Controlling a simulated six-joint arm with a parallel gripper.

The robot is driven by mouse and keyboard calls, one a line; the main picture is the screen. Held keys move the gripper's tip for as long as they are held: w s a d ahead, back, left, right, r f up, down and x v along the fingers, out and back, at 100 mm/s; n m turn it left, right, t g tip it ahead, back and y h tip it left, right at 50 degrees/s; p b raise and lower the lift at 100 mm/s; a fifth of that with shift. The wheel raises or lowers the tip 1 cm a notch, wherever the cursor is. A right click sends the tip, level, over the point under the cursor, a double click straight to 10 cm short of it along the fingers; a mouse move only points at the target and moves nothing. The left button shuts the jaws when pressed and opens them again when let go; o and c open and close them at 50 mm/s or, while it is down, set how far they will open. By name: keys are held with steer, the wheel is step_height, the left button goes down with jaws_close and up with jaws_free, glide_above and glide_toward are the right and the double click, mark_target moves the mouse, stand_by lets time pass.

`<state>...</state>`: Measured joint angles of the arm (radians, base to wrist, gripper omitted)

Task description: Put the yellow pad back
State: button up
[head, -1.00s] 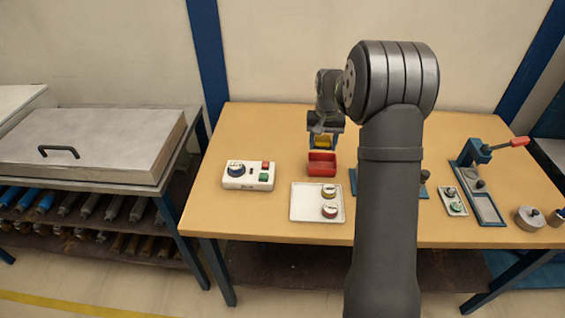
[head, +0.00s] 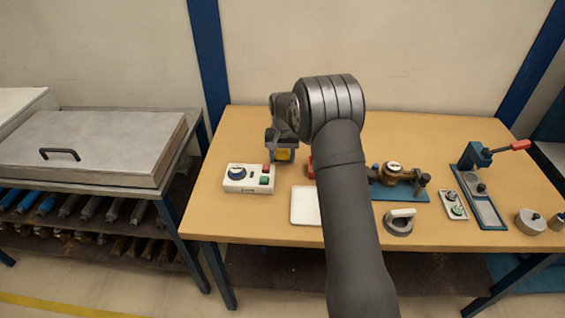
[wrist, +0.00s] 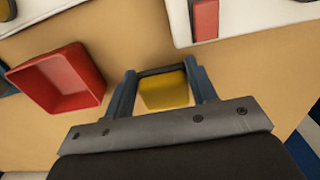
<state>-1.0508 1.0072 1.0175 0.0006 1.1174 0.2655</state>
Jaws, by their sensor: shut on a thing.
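My gripper (head: 284,155) is shut on the yellow pad (head: 283,155) and holds it over the table, behind the white control box. In the wrist view the yellow pad (wrist: 164,90) sits between the two blue fingers of my gripper (wrist: 163,82). A red open tray (wrist: 62,80) lies to the left in the wrist view and looks empty. In the head view only an edge of the red tray (head: 311,167) shows beside my arm.
The white control box (head: 248,178) with a dial and buttons stands in front of my gripper. A white tray (head: 304,206) is partly hidden by my arm. A brass meter (head: 394,172) sits on a blue fixture at right. The table's back left is clear.

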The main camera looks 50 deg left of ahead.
mark_target(283, 161)
steer(key=shift+f, duration=1.35)
steer(key=shift+f, duration=0.1)
steer(key=o, duration=0.9)
steer(key=shift+o, duration=0.2)
step_height(283, 161, up, 12)
step_height(283, 161, down, 13)
steer(key=shift+d+r, duration=0.1)
steer(key=shift+r, duration=2.4)
